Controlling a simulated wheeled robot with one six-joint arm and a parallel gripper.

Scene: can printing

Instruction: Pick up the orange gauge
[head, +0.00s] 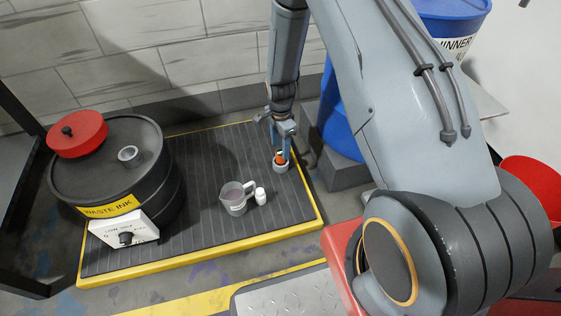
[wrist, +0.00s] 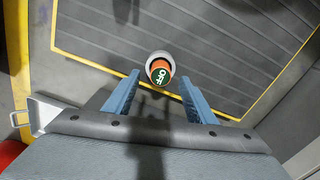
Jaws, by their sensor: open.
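The orange gauge (head: 280,156) stands in a small grey cup (head: 281,166) on the dark ribbed platform, at its right side in the head view. In the wrist view the gauge (wrist: 160,74) shows from its end, with a green face marked "OFF" and an orange rim, inside the round grey cup (wrist: 153,57). My gripper (head: 284,136) is pointed down at the gauge in the head view. In the wrist view my gripper (wrist: 160,85) is open, with one blue finger on each side of the gauge's line. I cannot tell whether either finger touches it.
A grey measuring jug (head: 236,198) and a small white bottle (head: 261,196) stand on the yellow-edged platform (head: 205,228). A black waste ink drum (head: 165,180) with a red lid stands left. A blue drum (head: 335,120) stands close right of my gripper.

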